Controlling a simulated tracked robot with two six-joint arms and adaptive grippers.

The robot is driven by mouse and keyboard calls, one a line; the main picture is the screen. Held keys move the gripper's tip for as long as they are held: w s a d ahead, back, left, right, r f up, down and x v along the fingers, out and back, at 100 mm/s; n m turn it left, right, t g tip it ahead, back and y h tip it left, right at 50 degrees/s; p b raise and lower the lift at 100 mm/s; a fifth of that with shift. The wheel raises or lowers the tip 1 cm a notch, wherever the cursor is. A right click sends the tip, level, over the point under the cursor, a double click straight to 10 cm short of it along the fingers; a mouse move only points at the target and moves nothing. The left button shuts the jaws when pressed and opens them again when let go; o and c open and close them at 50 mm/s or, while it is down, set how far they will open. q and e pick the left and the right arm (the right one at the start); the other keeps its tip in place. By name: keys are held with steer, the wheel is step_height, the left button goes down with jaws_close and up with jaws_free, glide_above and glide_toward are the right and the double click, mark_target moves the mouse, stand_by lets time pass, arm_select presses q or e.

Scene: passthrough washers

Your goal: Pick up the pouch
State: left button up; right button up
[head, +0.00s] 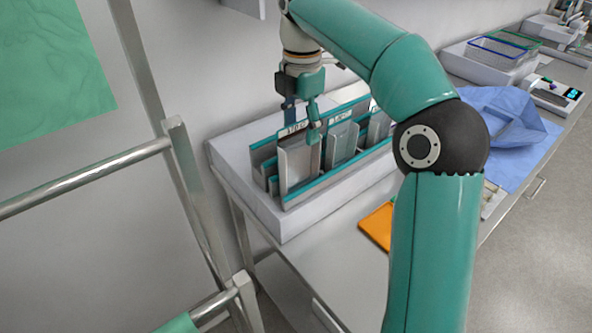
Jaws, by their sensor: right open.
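Several grey pouches stand upright in a rack (265,152) with teal edges on the counter. The nearest pouch (298,165) has a pale panel and a white label along its top. Another pouch (341,143) stands to its right. My right gripper (301,121) points down at the top edge of the nearest pouch, its fingers apart near the label. I cannot tell whether the fingers touch the pouch or straddle it. My left gripper is out of the picture.
The rack sits in a white tray (270,213) against the wall. An orange tray (378,226) lies on the counter, partly behind my right arm. A blue cloth (505,120), wire baskets (497,48) and a small device (556,95) are at right. Metal rails (85,178) stand at left.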

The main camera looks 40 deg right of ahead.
mark_target(299, 139)
steer(key=shift+w+f+b, duration=0.15)
steer(key=shift+f, duration=1.2)
steer(key=shift+w+f+b, duration=0.1)
steer(key=shift+f+b, duration=0.05)
steer(key=shift+f, duration=1.15)
steer(key=c, duration=1)
